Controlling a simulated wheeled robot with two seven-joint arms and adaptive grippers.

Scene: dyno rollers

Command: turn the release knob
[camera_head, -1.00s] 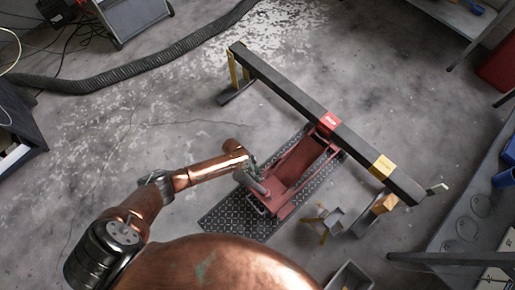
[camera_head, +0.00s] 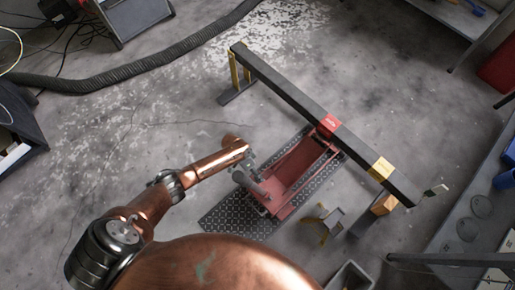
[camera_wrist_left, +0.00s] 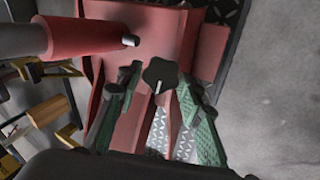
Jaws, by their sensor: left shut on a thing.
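The release knob (camera_wrist_left: 160,75) is a black, star-shaped knob with a pale mark, at the rear of the red jack (camera_wrist_left: 140,40) in the left wrist view. My left gripper (camera_wrist_left: 160,85) has its two greenish fingers on either side of the knob and is shut on it. In the head view the red jack (camera_head: 287,187) lies on a dark patterned mat, and my left gripper (camera_head: 250,163) is at its near left end. The knob cannot be made out there. My right gripper is not in view.
A long dark beam (camera_head: 290,97) on yellow stands crosses above the jack's far end, with a red block (camera_head: 329,123) and a yellow block (camera_head: 381,167). The jack's red and grey handle socket (camera_wrist_left: 75,37) sits beside the fingers.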

